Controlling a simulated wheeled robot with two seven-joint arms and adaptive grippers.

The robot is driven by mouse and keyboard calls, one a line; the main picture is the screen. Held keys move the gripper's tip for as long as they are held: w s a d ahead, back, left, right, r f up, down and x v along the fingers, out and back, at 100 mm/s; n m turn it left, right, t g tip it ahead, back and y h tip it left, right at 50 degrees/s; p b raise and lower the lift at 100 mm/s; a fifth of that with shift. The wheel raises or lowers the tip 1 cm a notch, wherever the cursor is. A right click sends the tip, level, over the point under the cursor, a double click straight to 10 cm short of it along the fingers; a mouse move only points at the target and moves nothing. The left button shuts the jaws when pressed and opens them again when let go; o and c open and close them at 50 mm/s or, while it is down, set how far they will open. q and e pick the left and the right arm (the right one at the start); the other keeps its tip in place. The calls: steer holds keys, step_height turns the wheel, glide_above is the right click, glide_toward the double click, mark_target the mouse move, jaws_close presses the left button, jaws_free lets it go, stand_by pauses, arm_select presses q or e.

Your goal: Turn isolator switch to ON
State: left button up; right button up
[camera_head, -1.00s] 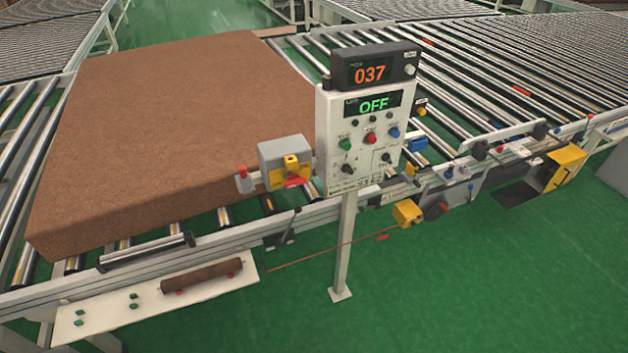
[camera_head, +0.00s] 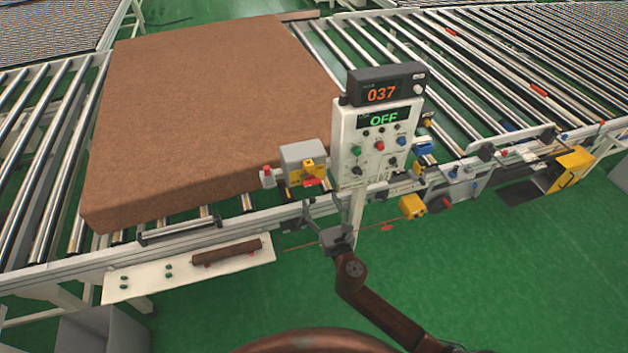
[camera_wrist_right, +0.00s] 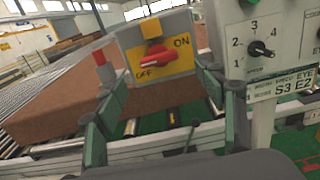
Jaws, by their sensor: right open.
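The isolator switch is a grey box with a yellow plate (camera_wrist_right: 161,62) and a red rotary handle (camera_wrist_right: 158,61). In the right wrist view the plate reads ON at upper right and OFF at lower left. The handle lies roughly level, its left end near OFF. In the head view the grey isolator box (camera_head: 303,160) sits left of the control panel. My right gripper (camera_head: 324,208) is just below and in front of it. In the wrist view the open fingers (camera_wrist_right: 162,100) stand apart below and either side of the handle, with nothing between them. My left gripper is not visible.
The control panel (camera_head: 344,160) stands close right of my gripper, its display reading OFF and the box above reading 037. A small red-topped post (camera_head: 267,175) is left of the isolator. A brown mattress (camera_head: 210,110) lies on rollers behind.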

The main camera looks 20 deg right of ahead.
mark_target(313, 184)
steer(key=w, duration=0.7)
steer(key=shift+w+a+r, duration=0.2)
steer(key=shift+w+r, duration=0.05)
steer(key=shift+w, duration=0.15)
steer(key=c, duration=1.2)
steer(key=shift+o, duration=0.2)
